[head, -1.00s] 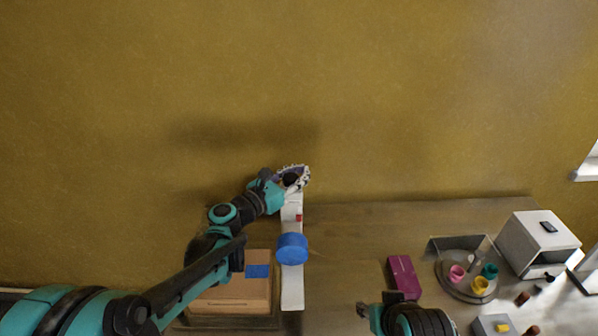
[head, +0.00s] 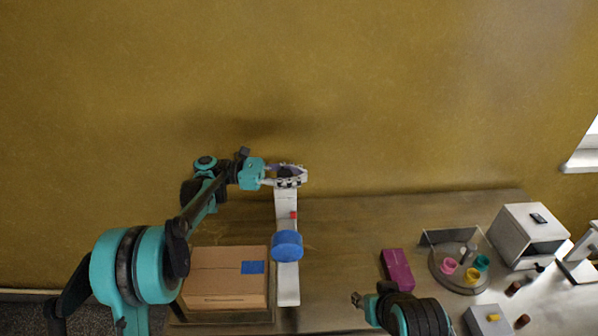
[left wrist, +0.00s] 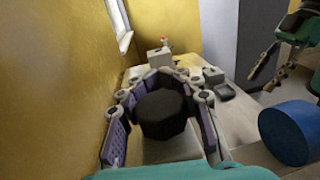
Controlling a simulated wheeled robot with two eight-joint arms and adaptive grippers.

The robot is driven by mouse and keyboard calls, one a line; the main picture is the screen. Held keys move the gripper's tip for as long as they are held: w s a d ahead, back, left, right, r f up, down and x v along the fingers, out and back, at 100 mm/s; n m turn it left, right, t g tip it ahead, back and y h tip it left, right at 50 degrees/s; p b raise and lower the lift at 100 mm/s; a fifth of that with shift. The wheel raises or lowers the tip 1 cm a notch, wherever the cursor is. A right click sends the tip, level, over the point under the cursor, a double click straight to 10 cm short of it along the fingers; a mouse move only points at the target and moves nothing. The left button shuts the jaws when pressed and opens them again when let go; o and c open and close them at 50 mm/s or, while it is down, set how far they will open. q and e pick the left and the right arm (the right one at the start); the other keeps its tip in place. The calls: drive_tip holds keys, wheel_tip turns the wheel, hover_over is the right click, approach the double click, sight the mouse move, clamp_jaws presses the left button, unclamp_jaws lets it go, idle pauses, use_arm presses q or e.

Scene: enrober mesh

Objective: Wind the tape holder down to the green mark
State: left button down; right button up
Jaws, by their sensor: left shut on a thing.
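A white upright column (head: 287,285) stands beside a cardboard box. A blue round tape roll (head: 287,246) sits on its front, below a small red mark (head: 293,215). The roll also shows in the left wrist view (left wrist: 288,134). My left gripper (head: 289,178) is at the column's top. In the left wrist view its fingers are around a dark faceted knob (left wrist: 163,114), shut on it. I see no green mark; the roll hides part of the column. My right gripper (head: 357,299) is low, right of the column, too small to read its jaws.
The cardboard box (head: 225,280) with a blue patch stands left of the column. A magenta box (head: 397,269), a round tray (head: 440,271) with coloured cups and a white box-like machine (head: 528,238) are to the right. The table behind the magenta box is clear.

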use_arm(q)
drive_tip(key=shift+s+a+m+g+y+p, duration=0.1)
drive_tip(key=shift+s+m+g+y+p, duration=0.15)
drive_tip(key=shift+m+g, duration=0.65)
drive_tip(key=shift+s+m+g+y+p, duration=0.2)
drive_tip(key=shift+m+g, duration=0.3)
drive_tip(key=shift+g, duration=1)
drive_tip(key=c, duration=1)
unclamp_jaws()
drive_tip(key=shift+c, duration=0.2)
wheel_tip(320, 180, up, 10)
